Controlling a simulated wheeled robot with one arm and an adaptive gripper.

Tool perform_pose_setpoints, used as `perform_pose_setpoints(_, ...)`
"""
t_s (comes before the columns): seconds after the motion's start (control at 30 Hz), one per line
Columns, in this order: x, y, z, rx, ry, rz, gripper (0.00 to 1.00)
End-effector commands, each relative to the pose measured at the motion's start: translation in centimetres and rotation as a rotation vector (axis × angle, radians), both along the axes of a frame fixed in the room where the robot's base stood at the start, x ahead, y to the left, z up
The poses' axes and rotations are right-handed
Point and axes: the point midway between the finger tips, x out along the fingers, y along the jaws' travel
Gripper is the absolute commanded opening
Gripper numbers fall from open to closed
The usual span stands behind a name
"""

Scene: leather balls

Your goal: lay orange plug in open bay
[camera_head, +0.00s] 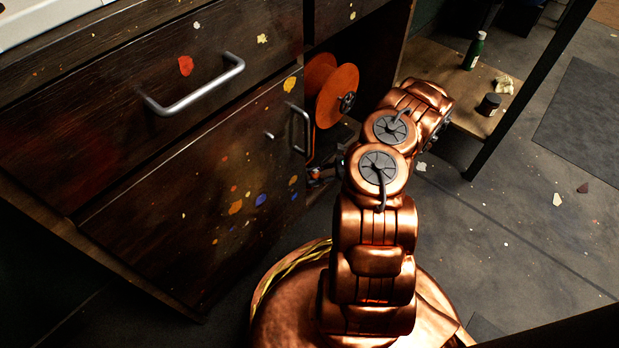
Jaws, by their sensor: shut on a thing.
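An orange reel (337,90) with a dark hub stands in the open bay (378,52) of the dark wooden cabinet. A narrow orange strip (311,138) runs down from the reel toward my gripper (314,174). My gripper is low at the bay's front, beside the door edge, partly hidden by my copper arm. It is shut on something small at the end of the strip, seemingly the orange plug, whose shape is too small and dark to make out. The bay floor is mostly hidden behind my arm.
A cabinet door (200,190) with a metal handle (299,128) is just left of my gripper. Above it is a drawer (130,85) with a bar handle. A low wooden shelf (455,90) with a green bottle (474,51) and dark jar (489,104) stands right.

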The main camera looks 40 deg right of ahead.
Motion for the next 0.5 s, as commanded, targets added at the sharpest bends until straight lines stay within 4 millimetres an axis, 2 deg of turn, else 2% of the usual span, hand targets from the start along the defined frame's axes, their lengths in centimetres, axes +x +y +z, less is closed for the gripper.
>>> perform_pose_setpoints(0.13,2.0,-0.2,-0.4,0.000,-0.001,0.000,0.05)
perform_pose_setpoints(0.47,4.3,-0.5,-0.7,0.000,0.000,-0.001,0.05)
perform_pose_setpoints(0.5,4.1,-0.5,-1.4,0.002,0.002,-0.003,0.05)
